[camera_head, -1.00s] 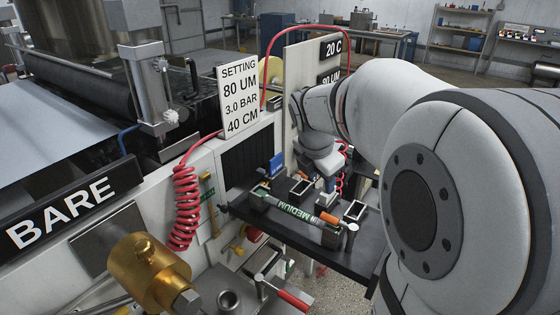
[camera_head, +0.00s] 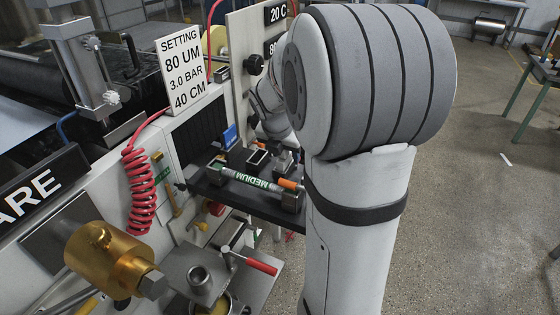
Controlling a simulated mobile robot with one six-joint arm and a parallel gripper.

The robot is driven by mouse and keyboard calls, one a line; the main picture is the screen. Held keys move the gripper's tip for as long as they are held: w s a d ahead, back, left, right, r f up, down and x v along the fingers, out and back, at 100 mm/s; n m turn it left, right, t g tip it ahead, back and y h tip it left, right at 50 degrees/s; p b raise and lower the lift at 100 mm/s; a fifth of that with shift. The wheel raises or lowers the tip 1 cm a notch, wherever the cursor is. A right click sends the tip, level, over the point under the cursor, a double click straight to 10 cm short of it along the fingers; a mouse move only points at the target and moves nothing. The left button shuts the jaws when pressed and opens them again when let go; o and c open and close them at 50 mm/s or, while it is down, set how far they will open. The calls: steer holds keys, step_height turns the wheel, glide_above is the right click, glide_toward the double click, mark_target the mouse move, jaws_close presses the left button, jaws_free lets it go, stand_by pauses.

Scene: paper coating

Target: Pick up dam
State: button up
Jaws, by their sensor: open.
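I cannot tell for sure which piece is the dam. Small pieces sit on the dark shelf (camera_head: 235,198) at the side of the machine. Among them are an open dark rectangular frame (camera_head: 258,158) and a grey block (camera_head: 286,160). My gripper (camera_head: 273,129) is small and partly hidden behind my own arm, just above and behind these pieces. It is open, and I see nothing held in it. My arm covers the right end of the shelf.
A rod marked MEDIUM (camera_head: 252,180) with an orange end lies along the shelf front. A blue piece (camera_head: 230,137) stands at the back. A setting sign (camera_head: 184,72), red coiled hose (camera_head: 139,190), brass cylinder (camera_head: 105,258) and red-handled lever (camera_head: 258,265) are left. Open floor (camera_head: 470,200) lies right.

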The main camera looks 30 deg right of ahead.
jaws_close()
stand_by(0.5)
